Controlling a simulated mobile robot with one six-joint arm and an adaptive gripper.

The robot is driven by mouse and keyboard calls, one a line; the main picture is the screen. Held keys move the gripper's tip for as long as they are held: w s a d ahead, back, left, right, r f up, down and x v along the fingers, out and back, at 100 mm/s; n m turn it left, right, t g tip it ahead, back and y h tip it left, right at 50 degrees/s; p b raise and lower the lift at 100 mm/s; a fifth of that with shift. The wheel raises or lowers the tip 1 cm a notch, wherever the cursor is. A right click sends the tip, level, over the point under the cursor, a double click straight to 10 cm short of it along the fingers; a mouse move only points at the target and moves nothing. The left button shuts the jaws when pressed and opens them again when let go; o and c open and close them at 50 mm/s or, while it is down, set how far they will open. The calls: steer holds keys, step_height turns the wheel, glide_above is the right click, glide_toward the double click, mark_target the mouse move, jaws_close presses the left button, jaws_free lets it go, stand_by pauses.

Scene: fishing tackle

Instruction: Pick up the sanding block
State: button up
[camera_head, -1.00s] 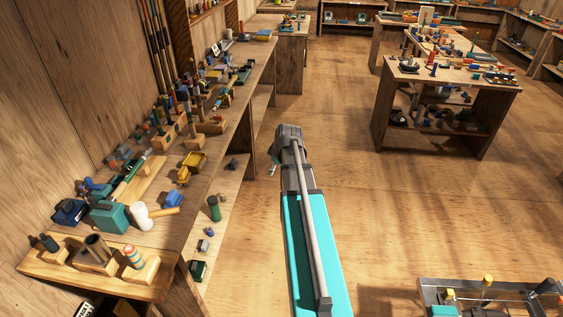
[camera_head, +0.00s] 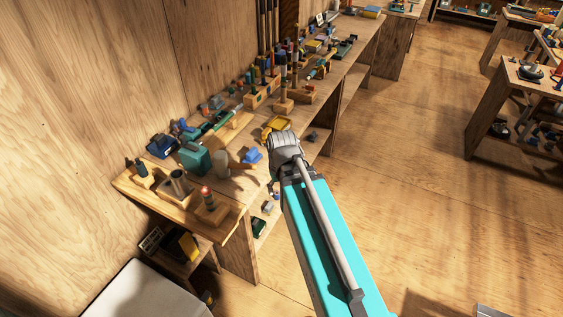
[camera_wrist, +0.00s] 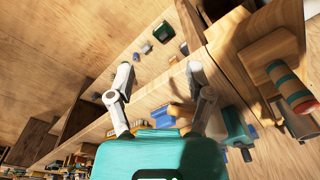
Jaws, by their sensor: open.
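I cannot tell for sure which piece is the sanding block. A small blue piece (camera_head: 251,156) lies on the left bench's front edge, beside my arm. In the wrist view a blue and orange piece (camera_wrist: 183,112) shows partly behind my right finger. Small blocks, grey (camera_head: 267,208) and dark green (camera_head: 258,228), lie on the lower shelf. They also show in the wrist view, with the green one (camera_wrist: 184,48) beyond the fingertips. My gripper (camera_wrist: 158,70) is open, its fingers apart with nothing between them. In the head view my wrist hides the gripper.
The bench carries a teal box (camera_head: 195,159), a yellow tray (camera_head: 277,124) and wooden holders, one with a striped float (camera_head: 209,198). A white-topped surface (camera_head: 145,292) stands at lower left. Another bench (camera_head: 490,125) is at right. The floor between is clear.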

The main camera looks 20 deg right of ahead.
steer(key=shift+m+g, duration=0.3)
steer(key=shift+m, duration=0.1)
steer(key=s+a, duration=0.2)
steer(key=a, duration=0.1)
steer(key=shift+s+a, duration=0.15)
steer(key=shift+a, duration=0.05)
steer(key=shift+c, duration=0.7)
steer(key=shift+s, duration=0.1)
